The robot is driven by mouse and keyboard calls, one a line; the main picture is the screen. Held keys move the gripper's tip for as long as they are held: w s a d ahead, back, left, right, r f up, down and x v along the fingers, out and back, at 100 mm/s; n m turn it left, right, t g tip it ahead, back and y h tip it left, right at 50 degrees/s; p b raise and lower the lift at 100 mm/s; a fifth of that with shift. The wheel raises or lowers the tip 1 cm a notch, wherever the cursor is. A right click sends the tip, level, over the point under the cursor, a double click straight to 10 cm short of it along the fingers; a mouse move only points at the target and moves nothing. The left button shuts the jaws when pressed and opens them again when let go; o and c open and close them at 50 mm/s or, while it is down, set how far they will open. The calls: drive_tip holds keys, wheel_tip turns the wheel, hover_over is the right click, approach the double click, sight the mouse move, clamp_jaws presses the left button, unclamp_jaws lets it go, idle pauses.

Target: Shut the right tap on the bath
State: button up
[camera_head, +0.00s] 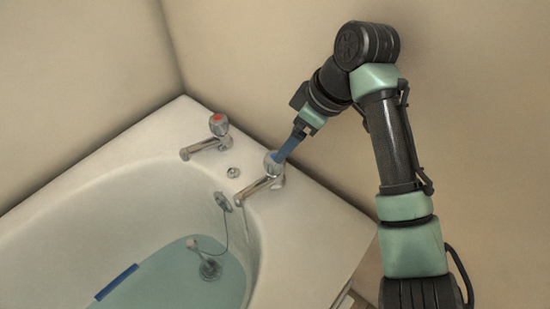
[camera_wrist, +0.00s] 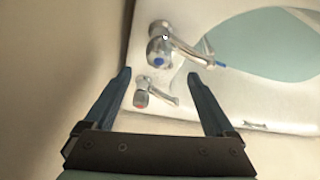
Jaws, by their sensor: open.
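The right tap (camera_head: 262,187) is chrome with a blue-marked knob (camera_head: 273,162), on the bath's corner ledge. Its spout points down-left over the basin. In the wrist view the right tap (camera_wrist: 162,50) shows its blue cap beyond my fingertips. My gripper (camera_head: 284,153) is open, its blue fingers pointing down at the knob from the upper right. In the wrist view my gripper (camera_wrist: 158,76) has nothing between its fingertips; I cannot tell whether it touches the knob. A small blue patch shows at the spout tip in the wrist view; whether water runs is unclear.
The left tap (camera_head: 207,140) has a red-marked knob and stands further back on the white bath (camera_head: 318,236). A plug on a chain (camera_head: 209,268) lies in the blue-green water (camera_head: 180,280). Beige walls close in behind the ledge.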

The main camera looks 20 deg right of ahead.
sight(272, 167)
drive_tip(key=b+x, duration=0.3)
drive_tip(key=x, duration=0.6)
drive_tip(key=shift+w+f, duration=0.2)
drive_tip(key=shift+f, duration=0.05)
drive_tip(key=c, duration=1.4)
drive_tip(key=shift+r, duration=0.1)
